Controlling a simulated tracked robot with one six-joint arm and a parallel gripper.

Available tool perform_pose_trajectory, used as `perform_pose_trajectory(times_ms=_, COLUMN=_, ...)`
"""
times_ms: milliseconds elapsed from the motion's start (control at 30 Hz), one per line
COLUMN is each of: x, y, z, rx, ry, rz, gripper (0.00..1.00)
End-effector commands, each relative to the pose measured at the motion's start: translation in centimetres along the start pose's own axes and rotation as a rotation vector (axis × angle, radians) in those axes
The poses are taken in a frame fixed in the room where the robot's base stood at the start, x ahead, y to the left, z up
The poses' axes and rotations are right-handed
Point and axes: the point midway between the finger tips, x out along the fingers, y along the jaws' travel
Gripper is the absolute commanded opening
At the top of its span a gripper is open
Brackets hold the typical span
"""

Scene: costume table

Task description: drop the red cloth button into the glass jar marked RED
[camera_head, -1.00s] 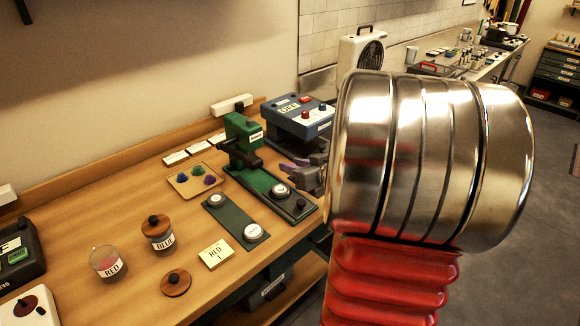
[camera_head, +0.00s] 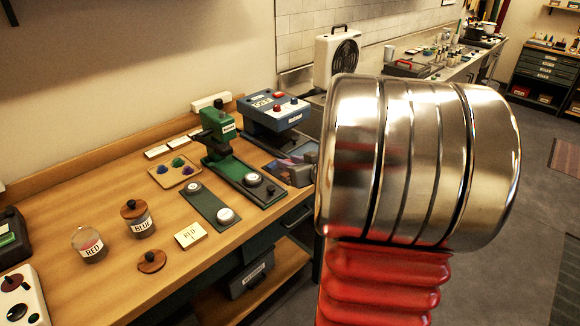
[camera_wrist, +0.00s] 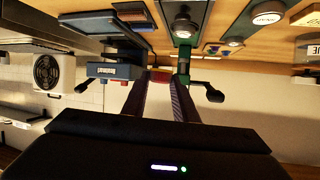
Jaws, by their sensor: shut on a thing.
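The glass jar marked RED (camera_head: 89,247) stands open at the left of the table in the head view, with something reddish inside. A round wooden lid (camera_head: 152,261) lies to its right. The button is held above or in front of the table's devices, well to the right of the jar.
The jar marked BLUE (camera_head: 138,220), with its lid on, stands right of the RED jar. A RED card (camera_head: 190,235), a tray of coloured buttons (camera_head: 190,180), a green press (camera_head: 220,140) and a blue box (camera_head: 272,112) are on the table. Bare wood surrounds the jars.

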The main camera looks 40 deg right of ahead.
Motion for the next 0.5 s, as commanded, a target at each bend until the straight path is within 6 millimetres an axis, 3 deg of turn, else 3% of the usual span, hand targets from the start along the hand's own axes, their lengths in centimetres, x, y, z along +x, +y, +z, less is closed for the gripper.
perform_pose_trajectory(times_ms=267, x=1.1, y=-0.7, z=-0.8, rx=0.013, ry=0.013, rz=0.043, gripper=0.05)
perform_pose_trajectory(times_ms=500, x=2.5, y=-2.6, z=-1.4, rx=0.026, ry=0.024, rz=0.071, gripper=0.05)
